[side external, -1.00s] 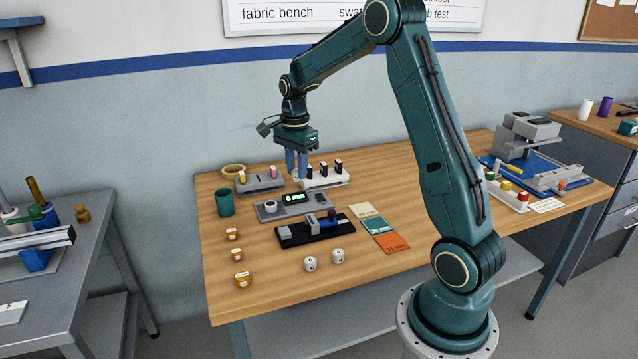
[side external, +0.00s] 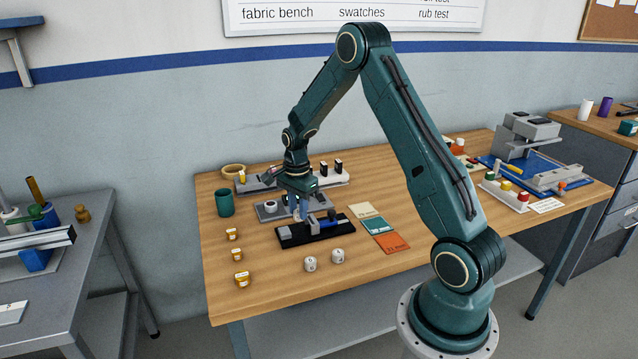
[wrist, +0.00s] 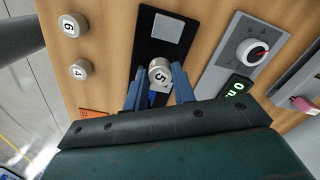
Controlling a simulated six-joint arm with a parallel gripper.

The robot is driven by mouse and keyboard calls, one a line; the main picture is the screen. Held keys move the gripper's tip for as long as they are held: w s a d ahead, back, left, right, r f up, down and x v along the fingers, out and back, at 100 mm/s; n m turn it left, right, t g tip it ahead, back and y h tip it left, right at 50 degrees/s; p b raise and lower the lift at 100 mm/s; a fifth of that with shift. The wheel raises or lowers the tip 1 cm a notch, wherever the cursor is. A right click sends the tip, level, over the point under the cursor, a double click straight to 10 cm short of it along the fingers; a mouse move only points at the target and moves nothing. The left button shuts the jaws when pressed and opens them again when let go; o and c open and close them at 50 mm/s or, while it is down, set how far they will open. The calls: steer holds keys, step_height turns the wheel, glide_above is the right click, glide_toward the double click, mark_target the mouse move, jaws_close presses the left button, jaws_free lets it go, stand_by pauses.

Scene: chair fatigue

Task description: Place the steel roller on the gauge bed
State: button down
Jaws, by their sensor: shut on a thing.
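My gripper (side external: 299,213) is shut on a short pale metal roller (wrist: 160,73), whose end face reads 5. The roller is between the two blue fingers, which show in the wrist view (wrist: 156,88). The gripper hangs over the black bed (side external: 288,241), which carries a grey block (side external: 284,234) at one end and a blue part (side external: 324,223) at the other. I cannot tell whether the roller touches the bed. Two similar rollers stand on the table in front: one marked 6 (wrist: 72,25) and one marked 4 (wrist: 82,69).
Behind the bed is a grey unit (side external: 268,210) with a dial and green display. Colour cards (side external: 379,226) lie right. The table front (side external: 290,295) is clear.

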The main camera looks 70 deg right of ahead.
mark_target(298, 211)
steer(key=shift+f, duration=2.1)
steer(key=shift+f, duration=0.1)
steer(key=c, duration=1.1)
jaws_free()
steer(key=shift+c, duration=0.2)
step_height(298, 211, up, 12)
steer(key=shift+r, duration=0.15)
